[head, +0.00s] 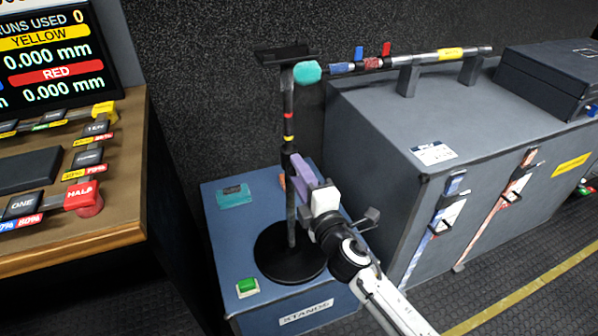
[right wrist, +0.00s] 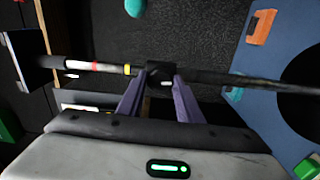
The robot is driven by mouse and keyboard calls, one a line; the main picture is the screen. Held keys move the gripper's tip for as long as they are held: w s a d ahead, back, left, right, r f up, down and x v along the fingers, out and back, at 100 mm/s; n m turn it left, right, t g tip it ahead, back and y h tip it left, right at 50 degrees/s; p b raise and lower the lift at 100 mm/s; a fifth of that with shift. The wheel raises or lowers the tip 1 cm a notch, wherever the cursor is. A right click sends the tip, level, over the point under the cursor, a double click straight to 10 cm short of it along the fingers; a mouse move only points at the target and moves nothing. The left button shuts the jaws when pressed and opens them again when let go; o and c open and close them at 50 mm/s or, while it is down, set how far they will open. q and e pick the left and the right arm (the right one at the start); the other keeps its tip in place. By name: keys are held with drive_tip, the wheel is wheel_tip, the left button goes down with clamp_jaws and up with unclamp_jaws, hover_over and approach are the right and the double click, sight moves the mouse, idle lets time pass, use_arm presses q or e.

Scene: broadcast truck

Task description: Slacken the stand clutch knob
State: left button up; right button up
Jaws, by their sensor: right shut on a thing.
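The black stand (head: 291,215) rises upright from a round base on a blue box and has red and yellow bands on its pole. Its clutch knob (right wrist: 160,75) is a dark block on the pole, just past the yellow band in the right wrist view. My right gripper (head: 296,166) has purple fingers and reaches the pole from the lower right. In the right wrist view the right gripper (right wrist: 160,88) is shut on the knob, one finger on each side. The fingers partly hide the knob in the head view. My left gripper is not in view.
The blue box (head: 222,268) carries a green button (head: 247,286) and a teal block (head: 234,196). A grey case (head: 375,130) stands to the right, with a boom pole (head: 430,56) tipped by a teal ball (head: 307,72). A wooden console (head: 120,226) is at left.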

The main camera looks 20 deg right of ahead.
drive_tip(key=n+p, duration=0.1)
drive_tip(key=n, duration=0.8)
drive_tip(key=shift+p, duration=0.4)
drive_tip(key=o, duration=1)
drive_tip(key=shift+o, duration=0.2)
drive_tip(key=shift+s, duration=0.15)
